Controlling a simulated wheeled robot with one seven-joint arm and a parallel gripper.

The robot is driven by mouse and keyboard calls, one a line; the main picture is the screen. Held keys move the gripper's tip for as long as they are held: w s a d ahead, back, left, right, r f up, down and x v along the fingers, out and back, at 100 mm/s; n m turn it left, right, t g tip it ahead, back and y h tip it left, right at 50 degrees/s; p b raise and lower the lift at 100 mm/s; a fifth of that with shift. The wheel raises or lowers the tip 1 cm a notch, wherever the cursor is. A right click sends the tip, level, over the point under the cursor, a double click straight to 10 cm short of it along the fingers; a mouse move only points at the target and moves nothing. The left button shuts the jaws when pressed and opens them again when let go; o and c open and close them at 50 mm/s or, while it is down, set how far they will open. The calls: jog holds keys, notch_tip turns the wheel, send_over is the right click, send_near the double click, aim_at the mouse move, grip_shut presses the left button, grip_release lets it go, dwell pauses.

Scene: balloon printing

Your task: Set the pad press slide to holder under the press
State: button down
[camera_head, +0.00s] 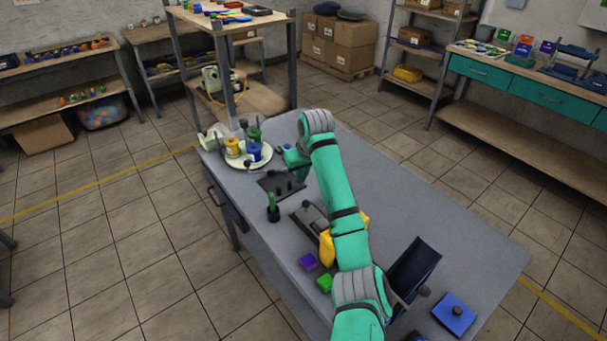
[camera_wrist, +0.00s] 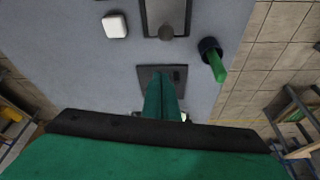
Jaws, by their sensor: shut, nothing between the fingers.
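My gripper (camera_head: 294,160) is shut and empty, near the far end of the grey table. In the wrist view its green fingers (camera_wrist: 167,82) lie together over a dark flat plate (camera_wrist: 145,73), which also shows with small dark posts in the head view (camera_head: 268,184). I cannot tell whether the fingers touch it. Yellow parts (camera_head: 326,247) show behind my arm, which hides much of the press; the holder is not clear.
A round tray (camera_head: 236,162) with coloured cups stands at the far left. A green-handled tool stands in a dark cup (camera_head: 273,213). Purple (camera_head: 308,262) and green (camera_head: 324,283) blocks, a dark panel (camera_head: 415,265) and a blue box (camera_head: 453,312) are nearer.

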jog(key=x, duration=0.5)
jog(key=shift+f, duration=0.35)
jog(key=shift+s+d+f, duration=0.2)
jog(key=shift+s+d, duration=0.3)
jog(key=shift+s, duration=0.35)
jog(key=shift+s+d, duration=0.5)
jog(key=shift+s, duration=0.1)
jog(key=shift+s+a+f, duration=0.1)
jog(key=shift+s+a, duration=0.1)
jog(key=shift+a, duration=0.2)
